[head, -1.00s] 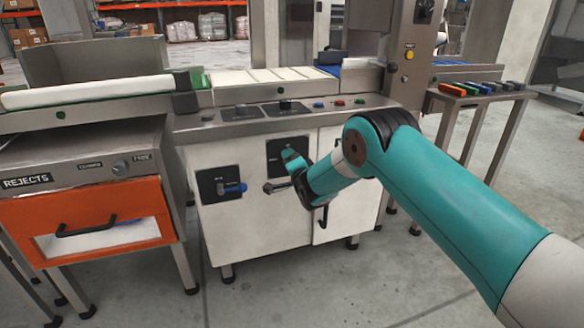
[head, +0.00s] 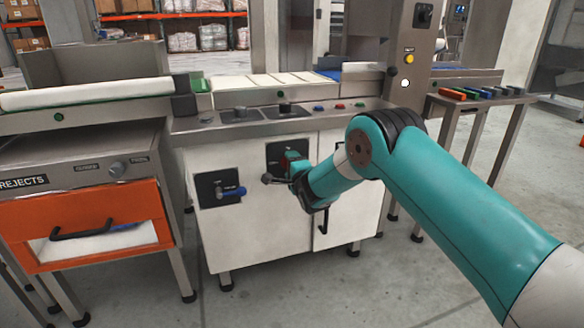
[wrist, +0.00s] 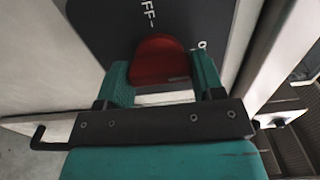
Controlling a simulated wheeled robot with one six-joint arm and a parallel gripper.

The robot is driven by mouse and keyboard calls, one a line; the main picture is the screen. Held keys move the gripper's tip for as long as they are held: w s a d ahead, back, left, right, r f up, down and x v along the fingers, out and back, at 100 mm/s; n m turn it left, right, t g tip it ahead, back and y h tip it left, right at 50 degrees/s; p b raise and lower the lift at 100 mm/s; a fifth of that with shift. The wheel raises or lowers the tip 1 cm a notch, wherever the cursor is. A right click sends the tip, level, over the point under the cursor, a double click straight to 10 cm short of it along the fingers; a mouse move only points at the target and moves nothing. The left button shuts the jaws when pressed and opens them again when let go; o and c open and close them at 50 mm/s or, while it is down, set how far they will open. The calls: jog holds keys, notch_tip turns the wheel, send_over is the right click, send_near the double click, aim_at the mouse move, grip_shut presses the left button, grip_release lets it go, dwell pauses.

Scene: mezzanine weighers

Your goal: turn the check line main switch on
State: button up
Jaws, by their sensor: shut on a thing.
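The red switch handle (wrist: 158,62) sits on a dark plate between the two teal fingers of my gripper (wrist: 160,85) in the wrist view. My gripper is shut on it. Part of an OFF mark shows above the handle, and part of another mark, starting with O, shows to its right. Which mark the handle points to is unclear.
A second black plate with a blue handle (head: 232,191) is left of my gripper. An orange rejects drawer (head: 85,222) stands further left. The cabinet's top panel (head: 240,130) carries buttons. A column with a yellow lamp (head: 409,57) and a pale lamp (head: 406,85) rises at right.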

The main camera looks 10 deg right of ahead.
jog(key=o, duration=0.9)
jog(key=shift+s, duration=0.1)
jog(key=s+b, duration=0.2)
jog(key=s, duration=0.3)
jog(key=s+d+b, duration=0.1)
jog(key=s+b, duration=0.1)
jog(key=s, duration=0.4)
jog(key=s+d+b, duration=0.1)
jog(key=s+b, duration=0.1)
jog(key=s, duration=0.4)
jog(key=shift+d+b, duration=0.2)
jog(key=shift+b, duration=0.2)
